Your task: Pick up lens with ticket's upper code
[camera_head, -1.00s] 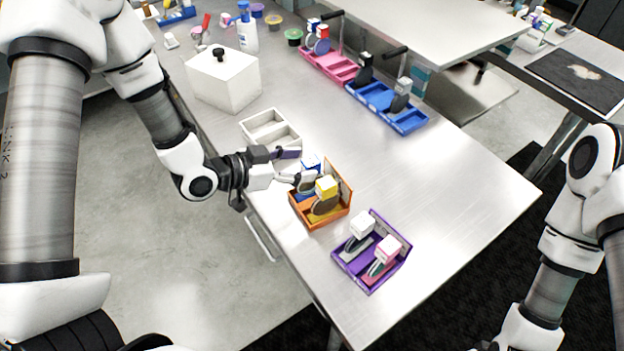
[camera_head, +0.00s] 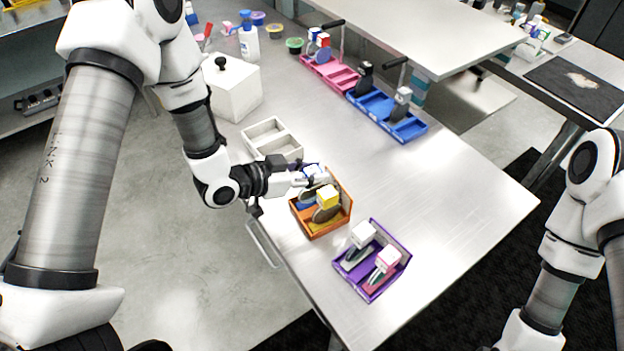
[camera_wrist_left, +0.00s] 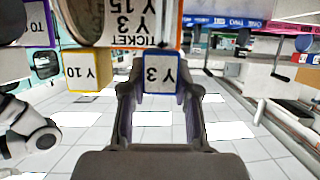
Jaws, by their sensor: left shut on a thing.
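My left gripper (camera_head: 306,180) is shut on the blue-capped lens (camera_wrist_left: 159,75), which stands in the orange tray (camera_head: 330,229). The lens cap's label reads Y 3, upside down in the left wrist view. The yellow-capped lens (camera_head: 327,197) stands beside it in the tray; its label in the left wrist view (camera_wrist_left: 84,73) reads Y 10. A ticket (camera_wrist_left: 150,22) at the top of the left wrist view shows Y 3 and Y 15, upside down, with Y 3 nearer the word TICKET. My right gripper is out of view.
A purple tray (camera_head: 402,240) with white-capped and pink-capped lenses stands nearer the front. An empty white tray (camera_head: 279,130) and a white lidded box (camera_head: 233,90) stand behind the orange tray. Pink (camera_head: 318,67) and blue (camera_head: 408,131) trays are farther back. The table's right side is clear.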

